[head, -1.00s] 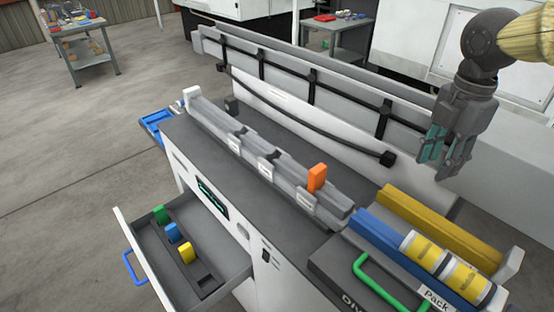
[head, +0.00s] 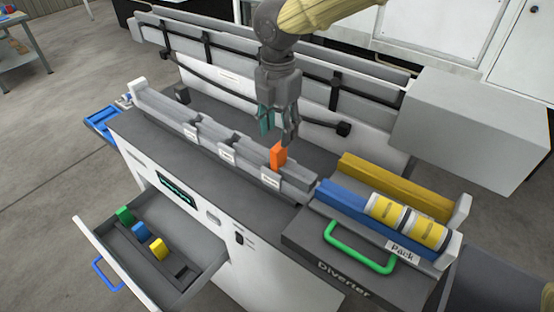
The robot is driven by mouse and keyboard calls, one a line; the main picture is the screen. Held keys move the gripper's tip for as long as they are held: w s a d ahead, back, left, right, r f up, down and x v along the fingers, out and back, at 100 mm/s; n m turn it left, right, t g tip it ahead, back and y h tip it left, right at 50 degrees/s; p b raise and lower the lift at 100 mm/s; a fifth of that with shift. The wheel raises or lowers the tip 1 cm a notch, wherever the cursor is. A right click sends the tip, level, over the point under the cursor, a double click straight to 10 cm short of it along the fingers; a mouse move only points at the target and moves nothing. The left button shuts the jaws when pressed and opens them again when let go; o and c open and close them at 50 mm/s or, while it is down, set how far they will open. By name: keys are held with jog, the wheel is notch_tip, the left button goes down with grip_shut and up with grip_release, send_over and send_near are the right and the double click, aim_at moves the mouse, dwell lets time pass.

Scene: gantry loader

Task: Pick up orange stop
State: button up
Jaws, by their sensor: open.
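The orange stop (head: 278,156) stands upright in the grey rail (head: 212,142), near the rail's right end by the last white label. My gripper (head: 277,132) points down just above the stop, its fingers apart and nothing seen between them. The fingertips look close to the stop's top; whether they touch it, I cannot tell.
An open drawer (head: 182,293) at lower left holds green (head: 125,214), blue (head: 140,229) and yellow (head: 157,249) blocks. At right are the Diverter box (head: 305,240) with a green handle (head: 357,255), a blue rail, yellow-labelled cans (head: 427,232) and a yellow rail (head: 395,186). A black-braced panel stands behind.

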aim_at(279, 146)
jog(key=shift+s+a+f, duration=0.1)
jog(key=shift+f, duration=0.25)
jog(key=shift+s+f+p, duration=0.1)
jog(key=shift+f+p, duration=0.45)
jog(key=shift+p, duration=0.15)
jog(key=shift+d+f+p, duration=0.2)
jog(key=shift+f+p, duration=0.6)
jog(key=shift+f, duration=1.25)
grip_shut()
